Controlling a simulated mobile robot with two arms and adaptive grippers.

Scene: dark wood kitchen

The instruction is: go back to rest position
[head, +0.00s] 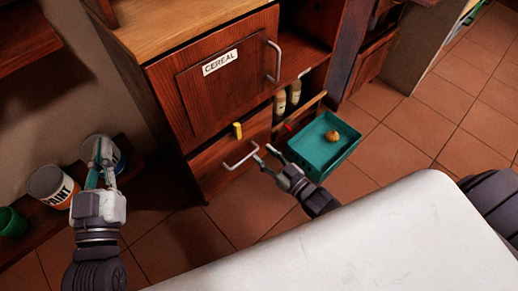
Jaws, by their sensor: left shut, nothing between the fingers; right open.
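My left gripper (103,165) is at the left of the head view, in front of the paint cans, shut with nothing visible in it. My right gripper (268,157) is open near the middle, beside the metal handle (241,156) of the lower cabinet front. I cannot tell whether it touches that handle. Its arm comes up from behind the white surface at the bottom.
A wooden cabinet with a "CEREAL" door (222,85) stands centre. Bottles (280,103) stand in its open side. A teal basket (325,165) holding a round brown item (332,136) is to the right. A paint can (51,187) and green cup (12,222) stand at left. Tiled floor (430,125) is clear at right.

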